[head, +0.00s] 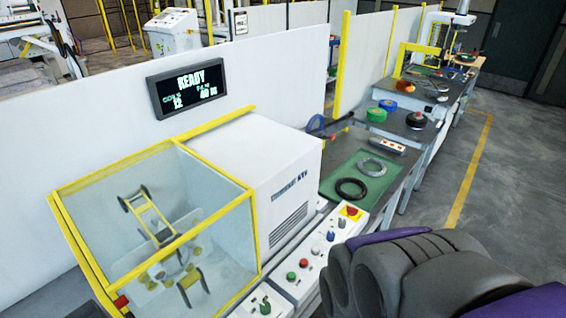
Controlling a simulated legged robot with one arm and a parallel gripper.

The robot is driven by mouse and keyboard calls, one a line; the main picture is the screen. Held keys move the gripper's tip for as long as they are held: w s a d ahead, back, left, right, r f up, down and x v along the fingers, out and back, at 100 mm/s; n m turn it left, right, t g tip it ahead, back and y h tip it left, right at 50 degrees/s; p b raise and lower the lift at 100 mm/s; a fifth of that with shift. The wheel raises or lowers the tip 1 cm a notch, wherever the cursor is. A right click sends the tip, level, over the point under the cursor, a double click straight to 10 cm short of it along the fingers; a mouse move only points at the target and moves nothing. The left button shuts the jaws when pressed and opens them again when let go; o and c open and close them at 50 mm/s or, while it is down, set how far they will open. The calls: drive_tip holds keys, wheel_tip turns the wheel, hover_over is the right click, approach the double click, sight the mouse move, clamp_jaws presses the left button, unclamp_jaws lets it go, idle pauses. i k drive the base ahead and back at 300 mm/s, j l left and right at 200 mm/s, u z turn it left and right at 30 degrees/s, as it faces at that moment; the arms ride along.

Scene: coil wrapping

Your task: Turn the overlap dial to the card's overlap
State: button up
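The control panel (317,256) of the wrapping machine runs along its front right side. It carries small dark knobs, one blue-grey (330,236) and one near it (341,223), below a red stop button (351,211) on yellow. A red button (304,262) and a green button (291,276) sit lower. The labels are too small to read, so I cannot tell which knob is the overlap dial or where it points. No overlap card can be made out. My dark grey and purple arm fills the lower right, close to the panel; I cannot make out gripper fingers.
A display (187,88) reads READY, with 12 and 40 below. A yellow-framed clear guard (155,230) encloses the wrapping head. A green mat (361,176) holds a black coil (351,189) and a grey coil (373,167). Floor at the right is free.

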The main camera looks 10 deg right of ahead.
sight(342, 223)
drive_tip(key=z, duration=0.65)
drive_tip(key=i+l, duration=0.3)
drive_tip(key=i, duration=0.15)
drive_tip(key=i+l, duration=0.3)
drive_tip(key=i, duration=0.15)
